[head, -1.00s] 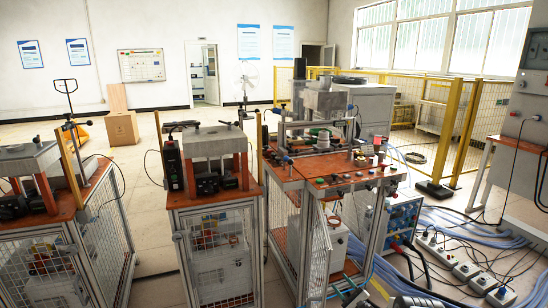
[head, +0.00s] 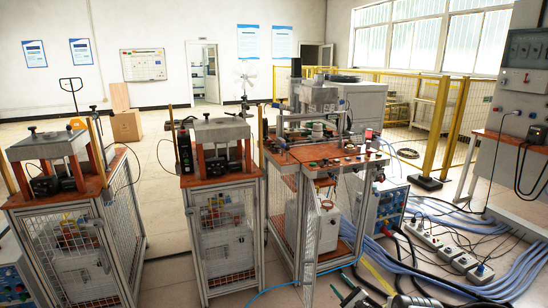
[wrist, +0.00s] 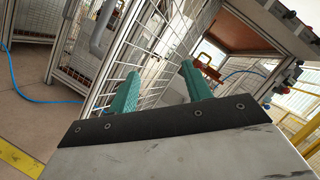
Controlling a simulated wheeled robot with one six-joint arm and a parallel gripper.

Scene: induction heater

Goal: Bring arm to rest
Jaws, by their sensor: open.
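My gripper (wrist: 160,82) is in the wrist view, with two teal fingers spread apart and nothing between them. It is tilted and points toward the wire-mesh side of a workstation. A part of my arm (head: 400,300) shows at the bottom edge of the head view, right of centre. Most of the arm is out of the head view. I cannot tell from the wrist view how close the fingers are to the mesh.
A workstation with an orange top (head: 312,152) and an open mesh door (head: 325,235) stands ahead. Two more mesh-sided stations (head: 219,183) stand to its left. Power strips (head: 450,255) and blue cables (head: 420,282) cover the floor at right. A yellow fence (head: 456,130) stands behind.

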